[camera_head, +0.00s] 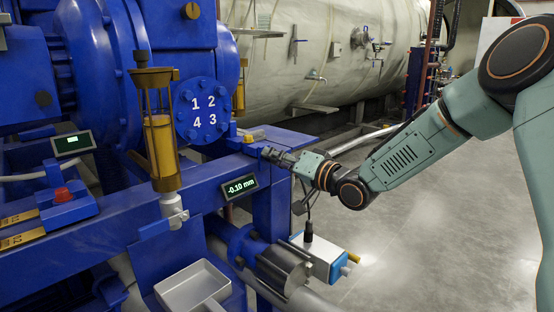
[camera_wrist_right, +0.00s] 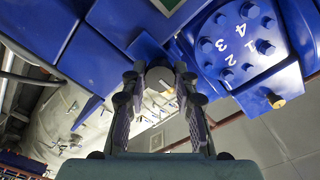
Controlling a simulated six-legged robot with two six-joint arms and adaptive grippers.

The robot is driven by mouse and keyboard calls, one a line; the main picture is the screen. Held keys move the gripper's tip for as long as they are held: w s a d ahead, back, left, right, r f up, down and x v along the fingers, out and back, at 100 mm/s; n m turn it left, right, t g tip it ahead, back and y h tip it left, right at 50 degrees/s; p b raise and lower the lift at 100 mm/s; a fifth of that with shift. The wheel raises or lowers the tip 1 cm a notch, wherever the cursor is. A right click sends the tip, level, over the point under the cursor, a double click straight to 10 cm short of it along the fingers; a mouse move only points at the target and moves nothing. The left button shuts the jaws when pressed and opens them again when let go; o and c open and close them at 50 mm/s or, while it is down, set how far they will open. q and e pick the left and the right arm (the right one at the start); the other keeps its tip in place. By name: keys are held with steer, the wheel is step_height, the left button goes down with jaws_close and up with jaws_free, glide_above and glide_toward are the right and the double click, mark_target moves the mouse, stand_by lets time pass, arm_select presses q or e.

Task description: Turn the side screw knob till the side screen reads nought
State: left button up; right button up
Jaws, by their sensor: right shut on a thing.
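The side screen (camera_head: 239,187) is a small dark display on the blue beam, and it reads -0.10 mm. My right gripper (camera_head: 270,153) reaches in from the right to the end of the beam, just above and right of the screen. In the right wrist view, my right gripper (camera_wrist_right: 160,84) has its two fingers on either side of the side screw knob (camera_wrist_right: 160,76), shut on it. The knob is mostly hidden by the fingers in the head view. My left gripper is not in view.
A second small screen (camera_head: 73,143) sits at the left, its reading too small to tell. A brass-capped oiler (camera_head: 162,140) stands on the beam. A grey tray (camera_head: 193,290) and a white-and-blue box (camera_head: 321,257) are below. Open floor (camera_head: 440,230) lies to the right.

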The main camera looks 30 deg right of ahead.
jaws_close()
steer(key=shift+r+n+p, duration=0.1)
steer(key=shift+n+p, duration=3.35)
steer(key=shift+n, duration=2.45)
steer(key=o, duration=0.9)
jaws_free()
